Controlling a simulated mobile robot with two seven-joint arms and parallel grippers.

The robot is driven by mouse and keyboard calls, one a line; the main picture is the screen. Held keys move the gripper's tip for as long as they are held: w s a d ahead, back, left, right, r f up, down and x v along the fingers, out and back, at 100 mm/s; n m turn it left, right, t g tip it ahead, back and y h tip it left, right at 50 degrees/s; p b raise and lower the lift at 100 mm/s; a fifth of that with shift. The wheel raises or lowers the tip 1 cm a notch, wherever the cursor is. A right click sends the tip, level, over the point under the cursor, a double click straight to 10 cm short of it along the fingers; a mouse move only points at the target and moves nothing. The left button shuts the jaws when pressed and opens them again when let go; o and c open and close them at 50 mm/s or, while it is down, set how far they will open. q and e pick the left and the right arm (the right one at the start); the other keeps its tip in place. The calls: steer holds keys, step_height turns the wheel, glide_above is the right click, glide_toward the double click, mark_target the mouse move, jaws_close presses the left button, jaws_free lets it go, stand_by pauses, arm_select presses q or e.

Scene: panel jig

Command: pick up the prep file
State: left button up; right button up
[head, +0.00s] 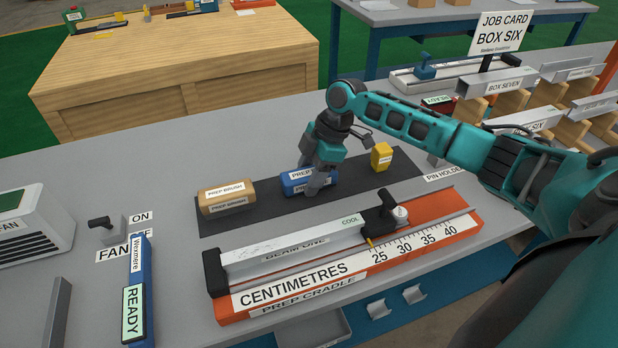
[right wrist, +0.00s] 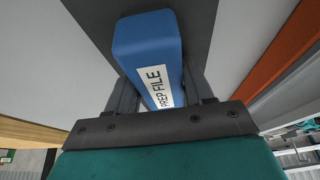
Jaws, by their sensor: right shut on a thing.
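The prep file (head: 297,184) is a blue block with a white label, on the dark mat (head: 215,226) in the head view. In the right wrist view the prep file (right wrist: 148,45) fills the space between the fingers, its label reading PREP FILE. My right gripper (head: 318,186) is shut on it, reaching down from above. It also shows in the right wrist view (right wrist: 155,90). I cannot tell whether the file touches the mat. My left gripper is in neither view.
A tan prep brush (head: 226,198) lies left of the file and a small yellow block (head: 381,156) stands to its right. The orange prep cradle (head: 440,206) with a grey beam (head: 290,247) is in front. A fan switch (head: 108,230) and blue READY block (head: 138,290) stand at left.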

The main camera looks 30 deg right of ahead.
mark_target(309, 172)
steer(key=c, duration=0.6)
steer(key=shift+r+b, duration=0.2)
steer(key=shift+b, duration=0.15)
step_height(309, 172, up, 10)
steer(key=shift+r+p, duration=0.1)
steer(key=shift+p, duration=0.65)
